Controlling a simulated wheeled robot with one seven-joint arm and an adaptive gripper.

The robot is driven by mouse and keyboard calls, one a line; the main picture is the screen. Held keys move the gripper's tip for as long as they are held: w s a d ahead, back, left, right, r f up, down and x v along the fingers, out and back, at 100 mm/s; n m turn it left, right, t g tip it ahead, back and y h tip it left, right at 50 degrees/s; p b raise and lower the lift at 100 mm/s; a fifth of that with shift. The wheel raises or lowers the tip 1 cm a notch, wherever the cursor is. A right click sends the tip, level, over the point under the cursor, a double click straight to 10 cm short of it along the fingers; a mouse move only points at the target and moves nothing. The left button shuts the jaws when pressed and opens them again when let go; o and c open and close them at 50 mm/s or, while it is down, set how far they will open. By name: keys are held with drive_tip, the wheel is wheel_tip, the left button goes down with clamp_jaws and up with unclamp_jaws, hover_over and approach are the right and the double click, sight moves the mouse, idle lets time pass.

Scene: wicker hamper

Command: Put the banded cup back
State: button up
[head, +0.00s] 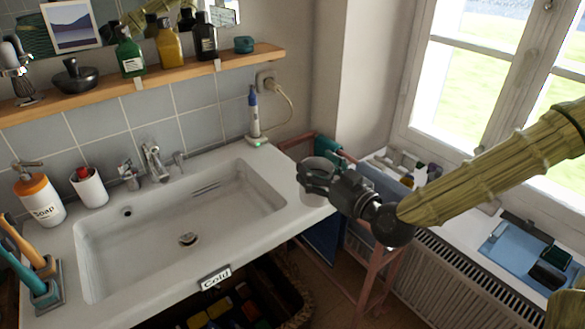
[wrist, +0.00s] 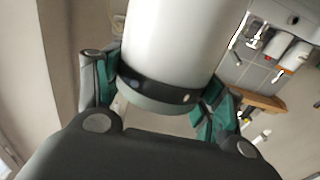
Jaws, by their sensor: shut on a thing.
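The banded cup (wrist: 180,45) is white with a dark band around it, and it fills the upper middle of the wrist view. My gripper (wrist: 158,92) is shut on it, with one teal-padded finger on each side near the band. In the head view the cup (head: 311,196) shows partly behind and below my gripper (head: 317,174), near the right end of the sink counter. The gripper hides much of the cup there. I cannot tell whether the cup touches the counter.
The white sink (head: 180,225) has a soap bottle (head: 42,200) and a red-topped white container (head: 89,187) at its left. A wooden shelf (head: 180,78) holds bottles. A toothbrush on a charger (head: 254,118) stands at the back corner. A radiator (head: 450,275) is at right.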

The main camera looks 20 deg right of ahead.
drive_tip(key=shift+w+a+f+b, duration=0.1)
drive_tip(key=shift+w+f+b, duration=0.05)
drive_tip(key=shift+w+b, duration=0.55)
drive_tip(key=shift+w+a+f+b, duration=0.1)
drive_tip(key=shift+w+b, duration=0.35)
drive_tip(key=shift+b, duration=0.35)
drive_tip(key=w+a+f+p, duration=0.1)
drive_tip(key=w+f, duration=0.3)
drive_tip(key=w, duration=0.9)
drive_tip(key=shift+w+p, duration=0.15)
drive_tip(key=shift+p, duration=0.4)
drive_tip(key=shift+f, duration=0.3)
drive_tip(key=o, duration=1.1)
drive_tip(key=shift+o, duration=0.2)
